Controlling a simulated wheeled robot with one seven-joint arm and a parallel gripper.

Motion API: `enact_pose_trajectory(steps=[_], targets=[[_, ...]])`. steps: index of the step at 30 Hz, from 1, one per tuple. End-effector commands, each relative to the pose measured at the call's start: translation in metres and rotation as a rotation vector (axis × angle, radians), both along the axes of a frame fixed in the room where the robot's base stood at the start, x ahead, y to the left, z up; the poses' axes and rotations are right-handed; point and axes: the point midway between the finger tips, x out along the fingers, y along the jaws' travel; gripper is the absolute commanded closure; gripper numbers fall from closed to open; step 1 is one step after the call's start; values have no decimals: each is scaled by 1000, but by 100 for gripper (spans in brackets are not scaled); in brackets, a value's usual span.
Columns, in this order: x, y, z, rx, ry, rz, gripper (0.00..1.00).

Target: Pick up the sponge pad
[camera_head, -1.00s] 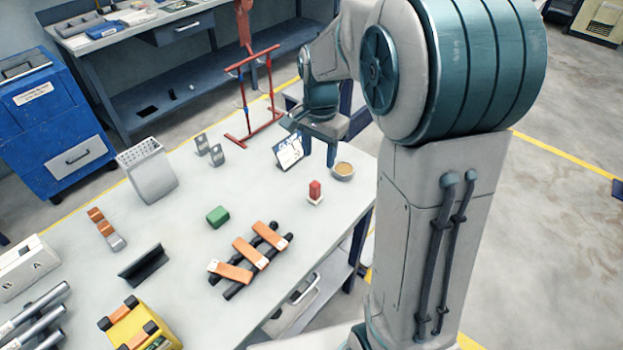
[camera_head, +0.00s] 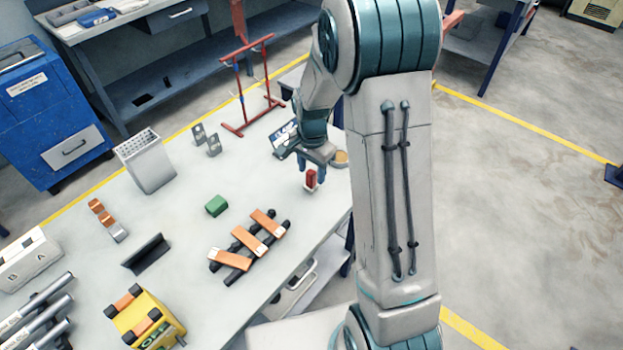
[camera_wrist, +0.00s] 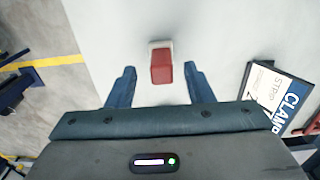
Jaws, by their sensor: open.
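A small red block on a white base (camera_head: 311,179) stands on the grey bench near its right edge. In the wrist view the red block (camera_wrist: 161,67) lies between the tips of my two fingers, with its white base showing beyond it. My gripper (camera_head: 313,184) is open over it, fingers pointing down on either side; I cannot tell whether they touch it. A green block (camera_head: 216,205) lies further left on the bench, clear of my gripper. The pictures do not make certain which of these two is the sponge pad.
A dark rack with orange bars (camera_head: 250,243) lies in front. A red frame stand (camera_head: 247,85) is behind. Bench around the green block is free.

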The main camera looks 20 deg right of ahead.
Motion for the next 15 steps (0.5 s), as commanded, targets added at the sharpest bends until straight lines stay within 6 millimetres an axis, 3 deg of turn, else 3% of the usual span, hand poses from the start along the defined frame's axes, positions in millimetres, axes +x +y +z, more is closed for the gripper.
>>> enact_pose_trajectory(steps=[6, 15], targets=[[1, 1, -25, 0, 2, -1, 53], [1, 1, -31, 1, -1, -1, 53]])
